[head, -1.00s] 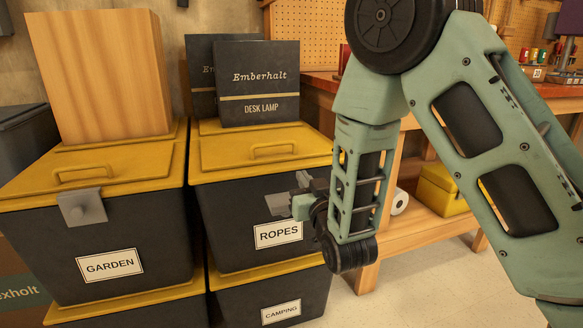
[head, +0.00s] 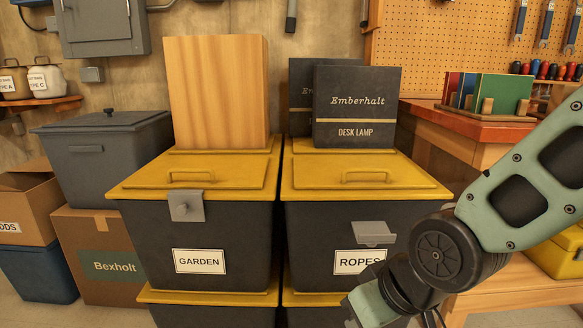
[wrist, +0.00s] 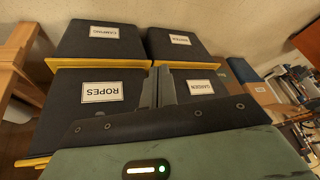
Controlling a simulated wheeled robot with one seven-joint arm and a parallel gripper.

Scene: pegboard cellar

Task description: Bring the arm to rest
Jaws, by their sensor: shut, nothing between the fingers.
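My arm (head: 520,190) reaches in from the right edge of the head view and bends down at a round black joint (head: 441,258). Its lower end runs out of the bottom of that view, so the fingertips are hidden there. In the wrist view my gripper (wrist: 157,86) shows two grey fingers close together, shut and empty. Past them are the ROPES bin (wrist: 62,92) and the GARDEN bin (wrist: 190,74), upside down in that view. The fingers appear apart from both bins.
The yellow-lidded GARDEN bin (head: 140,225) and ROPES bin (head: 305,225) stand stacked on others. A wooden block (head: 217,90) and an Emberhalt box (head: 356,105) sit on top. A workbench (head: 470,130) is at right.

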